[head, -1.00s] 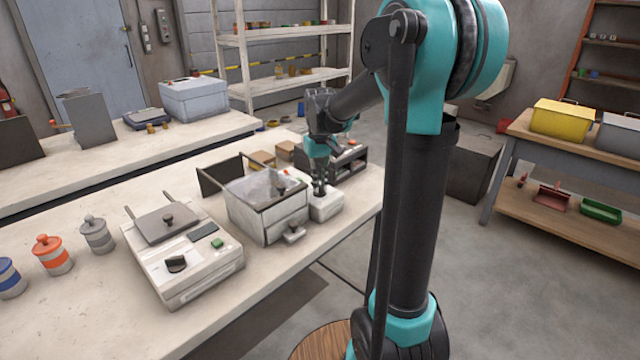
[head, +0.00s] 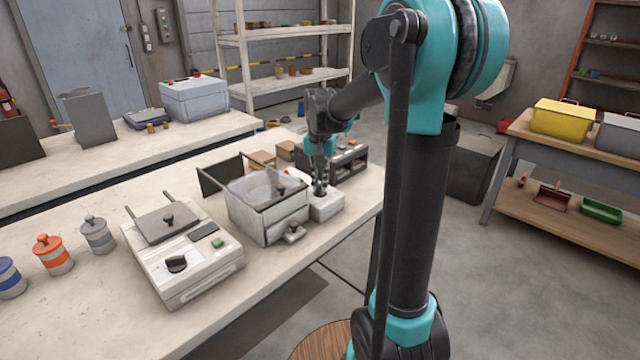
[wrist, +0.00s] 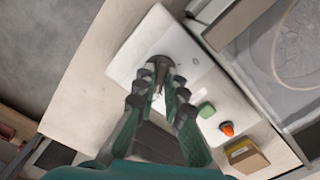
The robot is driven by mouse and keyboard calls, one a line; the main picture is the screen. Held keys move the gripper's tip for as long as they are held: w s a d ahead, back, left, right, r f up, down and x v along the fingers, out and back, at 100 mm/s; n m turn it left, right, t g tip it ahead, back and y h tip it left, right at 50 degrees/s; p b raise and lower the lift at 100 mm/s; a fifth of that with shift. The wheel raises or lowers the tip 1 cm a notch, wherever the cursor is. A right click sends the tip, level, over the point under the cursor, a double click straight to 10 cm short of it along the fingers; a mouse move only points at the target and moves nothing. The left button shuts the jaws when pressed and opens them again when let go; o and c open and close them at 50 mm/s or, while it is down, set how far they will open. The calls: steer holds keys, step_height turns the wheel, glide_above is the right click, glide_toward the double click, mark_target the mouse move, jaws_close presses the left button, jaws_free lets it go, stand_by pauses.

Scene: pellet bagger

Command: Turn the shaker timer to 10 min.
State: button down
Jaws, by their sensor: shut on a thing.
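The shaker timer is a dark knob (wrist: 158,64) on top of a small white box, the control unit (wrist: 190,52). That box also shows in the head view (head: 328,206), at the right end of the bench. My gripper (wrist: 161,80) points down at the knob with its fingertips closed around it; in the head view my gripper (head: 320,188) stands over the white box. Faint marks show on the white top beside the knob, too small to read. The fingers hide part of the knob, so I cannot tell its setting.
The shaker bin (head: 266,212) stands just left of the white box. A green button (wrist: 206,109) and an orange-red knob (wrist: 227,129) sit nearby, with a small cardboard box (wrist: 246,157) beyond. A sealer machine (head: 190,262) stands farther left. The bench edge is close.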

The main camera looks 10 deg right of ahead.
mark_target(320, 186)
stand_by(0.4)
steer(key=c, duration=1.6)
jaws_free()
step_height(320, 186, up, 12)
